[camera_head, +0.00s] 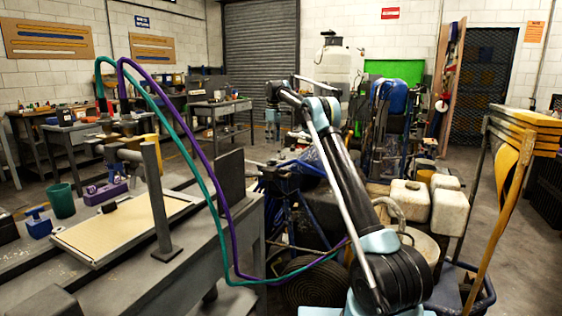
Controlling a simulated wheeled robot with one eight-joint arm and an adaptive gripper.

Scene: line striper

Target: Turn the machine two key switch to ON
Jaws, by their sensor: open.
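I cannot make out a key switch or an ON mark in the head view. Blue-and-black equipment (389,108) stands behind my arm to the right of the middle; I cannot tell whether it is machine two. My arm rises from the bottom right and bends away to the left. My gripper (272,133) is at its far end, small and pointing down, left of that equipment. It is open and appears empty, with its fingers hard to distinguish. It looks apart from the equipment.
A grey workbench (150,275) fills the left foreground, with a framed board (120,230) and a green cup (62,201). Teal and purple hoses (208,170) arch over it. White jugs (445,208) and a yellow-edged rack (512,165) stand at right. Some floor shows behind.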

